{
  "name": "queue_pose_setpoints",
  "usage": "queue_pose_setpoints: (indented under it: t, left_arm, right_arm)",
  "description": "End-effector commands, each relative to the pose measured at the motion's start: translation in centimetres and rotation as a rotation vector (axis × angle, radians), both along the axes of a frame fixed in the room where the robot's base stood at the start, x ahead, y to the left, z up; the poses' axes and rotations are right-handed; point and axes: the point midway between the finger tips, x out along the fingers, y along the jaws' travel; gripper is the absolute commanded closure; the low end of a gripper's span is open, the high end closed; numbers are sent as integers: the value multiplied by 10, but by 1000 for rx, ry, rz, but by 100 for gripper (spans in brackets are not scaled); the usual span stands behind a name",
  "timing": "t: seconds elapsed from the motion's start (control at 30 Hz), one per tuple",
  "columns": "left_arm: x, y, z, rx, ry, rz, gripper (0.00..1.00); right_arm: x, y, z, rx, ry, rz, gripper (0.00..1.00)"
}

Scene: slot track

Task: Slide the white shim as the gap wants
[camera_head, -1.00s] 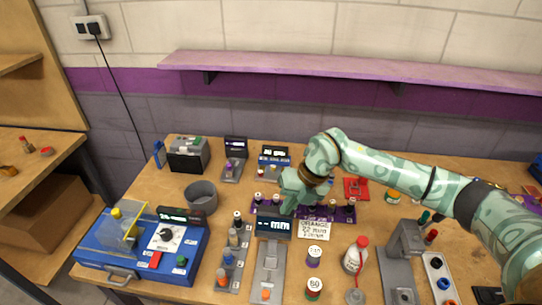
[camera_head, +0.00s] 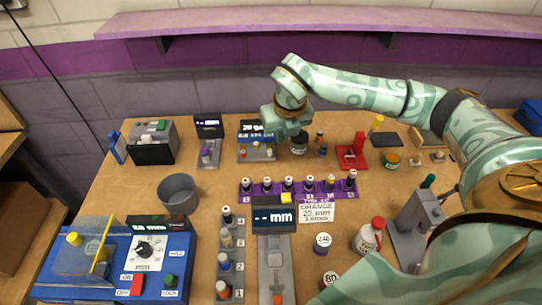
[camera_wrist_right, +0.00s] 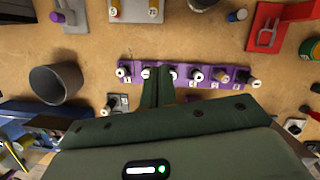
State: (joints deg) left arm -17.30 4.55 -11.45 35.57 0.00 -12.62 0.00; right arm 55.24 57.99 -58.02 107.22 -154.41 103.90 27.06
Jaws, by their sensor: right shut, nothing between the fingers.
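The purple slotted track (camera_head: 335,193) lies mid-table and bears several small posts with marked white tops. It also shows in the wrist view (camera_wrist_right: 215,87). I cannot single out a white shim. A gauge with a "-.-- mm" display (camera_head: 273,217) stands in front of the track. A card (camera_head: 316,212) beside it reads "ORANGE 22 mm". My right gripper (camera_head: 287,128) is shut and empty, held up behind the track in the head view. In the wrist view its closed fingers (camera_wrist_right: 158,85) overlap the track and hide part of it. My left gripper is not in view.
A grey bowl (camera_head: 179,191) and a blue machine (camera_head: 178,262) stand at the left. A grey strip with several posts (camera_head: 238,243) lies near the front. A red-capped bottle (camera_head: 369,237) and a grey press (camera_head: 413,225) stand at the right.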

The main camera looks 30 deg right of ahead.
Motion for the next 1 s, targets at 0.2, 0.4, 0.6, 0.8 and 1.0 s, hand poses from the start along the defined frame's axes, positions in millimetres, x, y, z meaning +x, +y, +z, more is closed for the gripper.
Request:
queue_pose_setpoints:
  t: [0.2, 0.4, 0.6, 0.8, 1.0]
  left_arm:
    - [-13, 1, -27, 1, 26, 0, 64]
    - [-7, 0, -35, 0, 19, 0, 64]
    - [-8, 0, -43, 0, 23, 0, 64]
    - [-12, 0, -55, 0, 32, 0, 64]
    - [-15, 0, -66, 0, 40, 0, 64]
  right_arm:
    - [2, 0, -34, 1, 17, 0, 100]
    - [3, 0, -48, 1, 22, 0, 100]
    - [9, -1, -76, 2, 24, 0, 100]
    - [19, -4, -119, 2, 25, 1, 100]
    - [38, -10, -142, 2, 18, -2, 100]
